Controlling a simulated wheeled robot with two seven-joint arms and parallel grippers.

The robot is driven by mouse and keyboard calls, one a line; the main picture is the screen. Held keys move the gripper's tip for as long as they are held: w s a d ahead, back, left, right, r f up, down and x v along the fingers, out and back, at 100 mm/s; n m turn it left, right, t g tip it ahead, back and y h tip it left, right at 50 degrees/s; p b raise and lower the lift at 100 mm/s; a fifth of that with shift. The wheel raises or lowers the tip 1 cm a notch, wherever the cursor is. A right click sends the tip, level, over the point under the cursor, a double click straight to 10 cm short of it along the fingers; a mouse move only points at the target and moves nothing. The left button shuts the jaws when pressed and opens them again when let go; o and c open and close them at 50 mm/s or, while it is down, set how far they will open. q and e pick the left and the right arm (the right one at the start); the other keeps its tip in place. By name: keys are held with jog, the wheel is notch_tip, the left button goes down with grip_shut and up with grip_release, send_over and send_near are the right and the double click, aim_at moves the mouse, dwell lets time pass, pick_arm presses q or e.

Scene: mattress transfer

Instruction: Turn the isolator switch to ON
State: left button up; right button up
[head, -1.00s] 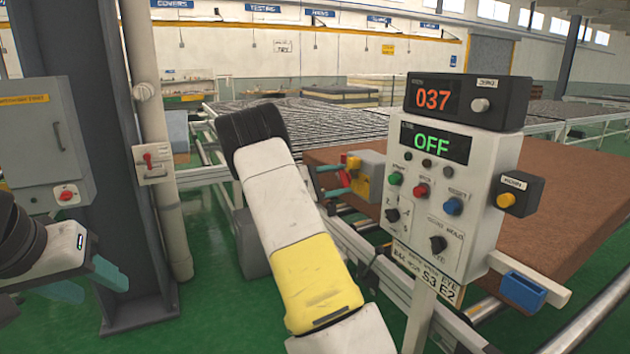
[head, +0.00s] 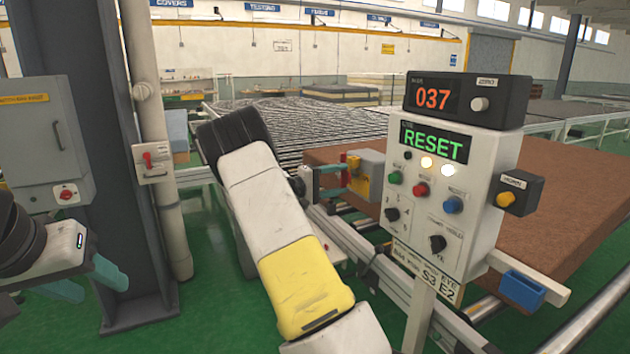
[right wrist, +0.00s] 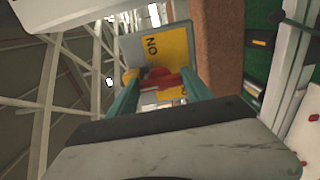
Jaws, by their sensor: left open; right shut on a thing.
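The isolator switch (head: 369,172) is a grey box with a yellow front plate, left of the control panel. My right gripper (head: 330,182) is at the plate. In the right wrist view its teal fingers (right wrist: 162,92) are shut on the red handle (right wrist: 160,76). The handle's exact angle is partly hidden by the fingers. My left gripper (head: 88,281) is open and empty at the lower left, far from the switch.
The control panel (head: 450,190) stands close right of my right arm; its display reads RESET, with lamps lit. A brown mattress block (head: 570,185) lies behind it. A steel column (head: 95,150), grey cabinet (head: 35,135) and small red-lever box (head: 152,162) stand left.

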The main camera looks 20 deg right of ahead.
jog(key=shift+a, duration=0.1)
dwell(0.4)
jog(key=o, duration=1.4)
jog(key=shift+c, duration=0.2)
jog(key=a, duration=0.7)
jog(key=shift+s+a, duration=0.3)
jog(key=shift+a, duration=0.05)
